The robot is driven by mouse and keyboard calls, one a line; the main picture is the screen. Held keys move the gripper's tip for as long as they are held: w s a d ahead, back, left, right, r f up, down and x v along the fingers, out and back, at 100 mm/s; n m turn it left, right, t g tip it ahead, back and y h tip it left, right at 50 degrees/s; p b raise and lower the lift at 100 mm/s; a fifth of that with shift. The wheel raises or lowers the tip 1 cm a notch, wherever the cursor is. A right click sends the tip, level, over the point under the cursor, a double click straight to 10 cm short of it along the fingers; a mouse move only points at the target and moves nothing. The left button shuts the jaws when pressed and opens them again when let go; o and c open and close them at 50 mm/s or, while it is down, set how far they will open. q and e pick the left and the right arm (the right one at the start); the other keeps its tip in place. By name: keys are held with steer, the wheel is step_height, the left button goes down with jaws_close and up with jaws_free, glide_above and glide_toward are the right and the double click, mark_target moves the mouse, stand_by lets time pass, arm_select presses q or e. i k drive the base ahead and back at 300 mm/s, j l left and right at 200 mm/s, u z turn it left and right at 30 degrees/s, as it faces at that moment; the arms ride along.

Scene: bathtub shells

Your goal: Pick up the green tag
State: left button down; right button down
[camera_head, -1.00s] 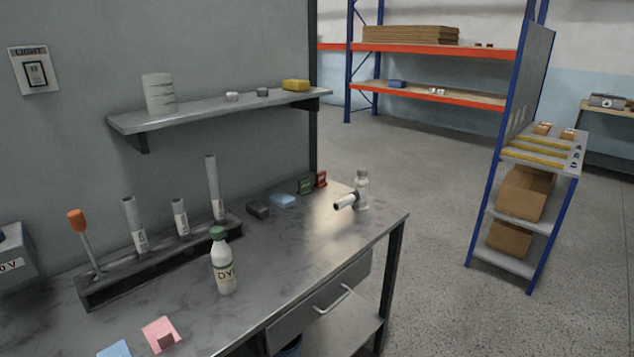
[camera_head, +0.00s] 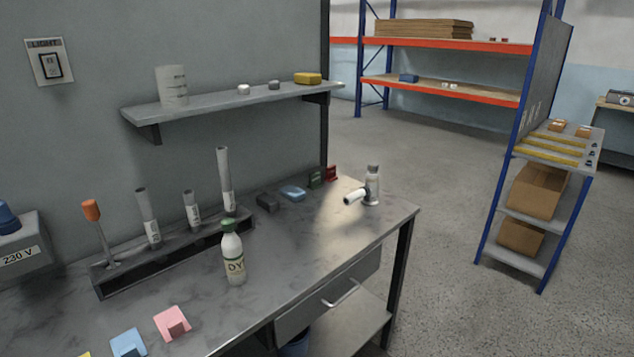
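A small green upright piece (camera_head: 316,179), which looks like the green tag, stands at the back right of the metal workbench (camera_head: 300,240). A similar red piece (camera_head: 331,173) stands just to its right. The green piece is small in the view and its details are hard to make out. Neither of my grippers is in the head view.
A green-capped bottle (camera_head: 233,255), a tube rack (camera_head: 178,252), and pink (camera_head: 172,324) and blue (camera_head: 128,343) pieces are nearer.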

mark_target(314, 178)
steer(key=i+l, duration=0.45)
steer(key=l, duration=0.2)
steer(key=i+l+z, duration=0.1)
steer(key=i+l, duration=0.35)
steer(key=l, duration=0.2)
steer(key=i+l, duration=0.5)
steer(key=l, duration=0.15)
steer(key=k+z, duration=0.05)
